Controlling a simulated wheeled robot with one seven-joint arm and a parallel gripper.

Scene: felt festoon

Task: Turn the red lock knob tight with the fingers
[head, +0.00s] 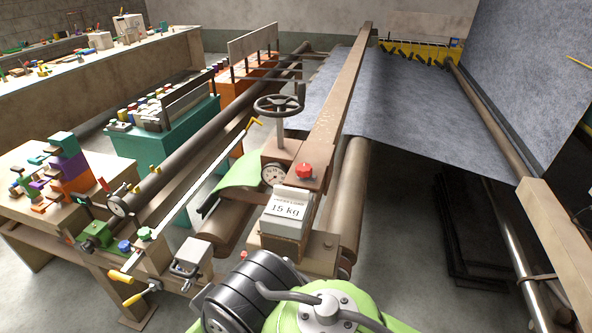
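The red lock knob (304,170) sits on top of a brown block at the near end of the long beam (345,85). It is small, and I cannot tell from here how tight it is. A round dial gauge (273,175) is just left of it, and a grey weight block (287,212) marked 15 kg is just below it in the picture. Green and black parts of my arm fill the bottom middle. My gripper's fingers are not seen, and nothing of mine touches the knob.
A dark handwheel (279,106) stands up behind the knob, to the left. Rollers (352,190) and grey felt (405,105) lie to the right. Cluttered benches (60,225) are at the left.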

